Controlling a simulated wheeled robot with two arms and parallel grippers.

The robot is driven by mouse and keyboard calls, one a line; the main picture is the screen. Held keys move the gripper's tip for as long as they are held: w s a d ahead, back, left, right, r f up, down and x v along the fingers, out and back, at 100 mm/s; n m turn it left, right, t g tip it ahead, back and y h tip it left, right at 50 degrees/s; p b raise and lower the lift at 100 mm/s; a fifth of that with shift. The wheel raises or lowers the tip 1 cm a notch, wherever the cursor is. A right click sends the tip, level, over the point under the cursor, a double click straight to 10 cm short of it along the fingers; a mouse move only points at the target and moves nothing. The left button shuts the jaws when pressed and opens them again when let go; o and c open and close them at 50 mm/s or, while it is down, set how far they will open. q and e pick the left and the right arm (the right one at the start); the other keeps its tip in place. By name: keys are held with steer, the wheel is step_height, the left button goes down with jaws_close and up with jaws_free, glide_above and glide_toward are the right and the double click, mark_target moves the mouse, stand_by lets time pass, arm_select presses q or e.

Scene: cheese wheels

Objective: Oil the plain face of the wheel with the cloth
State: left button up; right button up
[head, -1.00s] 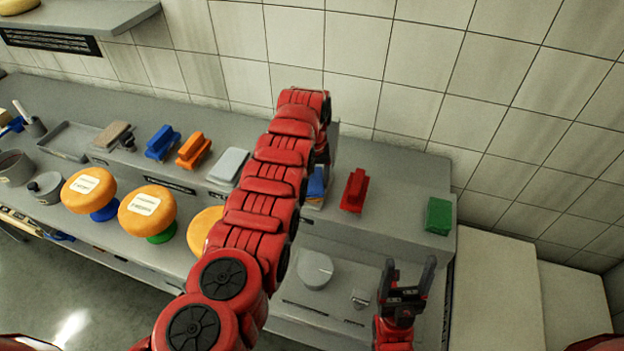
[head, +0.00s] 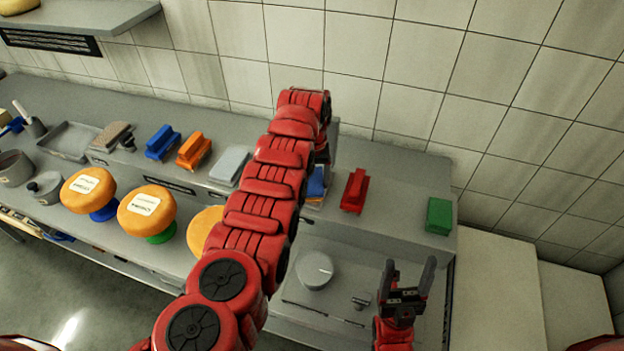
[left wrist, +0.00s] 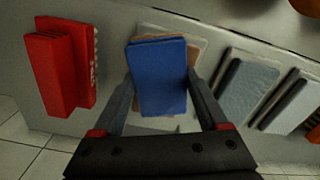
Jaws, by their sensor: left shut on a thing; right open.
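My left gripper (left wrist: 160,85) is shut on a blue pad (left wrist: 160,62), which seems to be the folded cloth. A brownish edge shows behind it, over a pale surface. In the head view only a bit of the blue pad (head: 316,182) shows beside my arm, which hides most of that gripper. Two orange-yellow cheese wheels with white labels, the left wheel (head: 88,188) and the middle wheel (head: 146,222), stand tilted on blue and green supports. A third wheel (head: 204,228) is partly hidden by my arm; no label shows on its visible part. My right gripper (head: 408,285) is open and empty.
On the raised shelf stand blue (head: 162,142), orange (head: 194,150) and red (head: 355,190) brush-like blocks, a grey pad (head: 229,165) and a green block (head: 439,215). A grey round disc (head: 314,270) sits on the lower counter. Pots (head: 15,168) stand at left.

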mark_target(312, 180)
arm_select(q)
steer(key=shift+r+p, duration=0.45)
steer(key=shift+r, duration=0.7)
steer(key=shift+r+b, duration=0.3)
steer(key=shift+r, duration=2)
